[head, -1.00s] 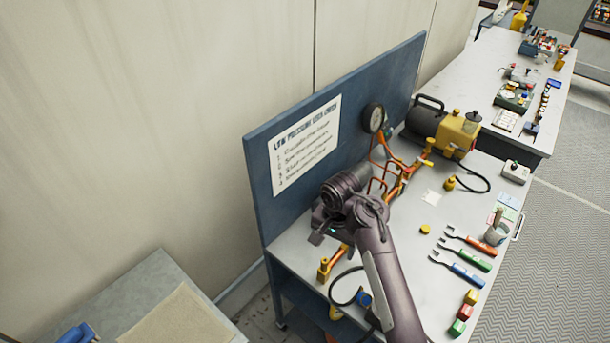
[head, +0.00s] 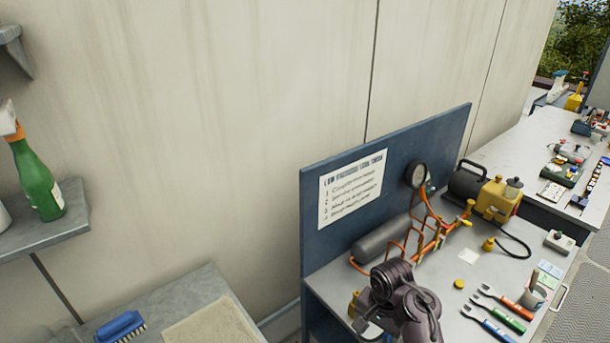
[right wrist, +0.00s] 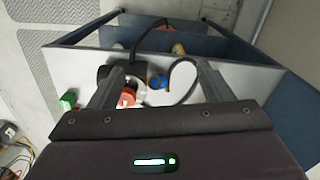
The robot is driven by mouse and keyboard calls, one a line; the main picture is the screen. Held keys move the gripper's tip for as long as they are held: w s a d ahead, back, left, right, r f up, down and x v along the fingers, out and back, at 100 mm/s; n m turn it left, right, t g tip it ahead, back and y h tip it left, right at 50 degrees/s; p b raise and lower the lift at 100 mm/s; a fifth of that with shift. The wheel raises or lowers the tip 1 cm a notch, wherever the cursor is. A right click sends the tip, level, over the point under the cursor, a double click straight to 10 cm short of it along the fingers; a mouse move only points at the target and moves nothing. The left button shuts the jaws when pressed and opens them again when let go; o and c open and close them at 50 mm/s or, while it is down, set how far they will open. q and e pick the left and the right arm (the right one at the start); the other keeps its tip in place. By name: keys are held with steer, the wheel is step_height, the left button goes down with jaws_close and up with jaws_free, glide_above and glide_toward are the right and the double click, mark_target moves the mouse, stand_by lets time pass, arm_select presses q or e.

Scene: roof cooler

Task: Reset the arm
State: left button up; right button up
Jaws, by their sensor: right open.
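My right arm reaches in at the bottom of the head view, dark purple, over the near left end of the workbench (head: 440,296). Its gripper (head: 366,322) is partly cut off by the picture's lower edge. In the right wrist view the two fingers of the right gripper (right wrist: 157,84) stand wide apart with nothing clamped between them. Beyond them show a red and white part (right wrist: 127,97), a blue fitting (right wrist: 157,82) and a curved black hose (right wrist: 186,76). My left gripper is in neither view.
A blue back panel with an instruction sheet (head: 352,190) stands behind the bench. A grey cylinder (head: 382,240), orange pipework (head: 436,240), a gauge (head: 416,174) and a yellow pump (head: 498,200) crowd its back. A shelf holds a green spray bottle (head: 38,180).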

steer(key=s+a+f+n+y+b, duration=0.1)
steer(key=s+f+n+b, duration=0.35)
steer(key=f, duration=1.15)
steer(key=s+a+f+b, duration=0.15)
steer(key=s+f, duration=0.65)
steer(key=f, duration=0.9)
arm_select(q)
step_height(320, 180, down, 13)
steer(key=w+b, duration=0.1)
steer(key=b, duration=0.5)
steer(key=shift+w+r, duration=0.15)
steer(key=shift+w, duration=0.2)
arm_select(e)
steer(key=s+d+f+n, duration=0.3)
steer(key=s+d+f, duration=0.1)
steer(key=s+f, duration=0.6)
steer(key=s+d+f+n+t+h, duration=0.1)
steer(key=s+d+f+n, duration=0.2)
steer(key=s+f, duration=0.7)
steer(key=s+d, duration=0.2)
steer(key=s, duration=0.5)
steer(key=shift+s, duration=0.3)
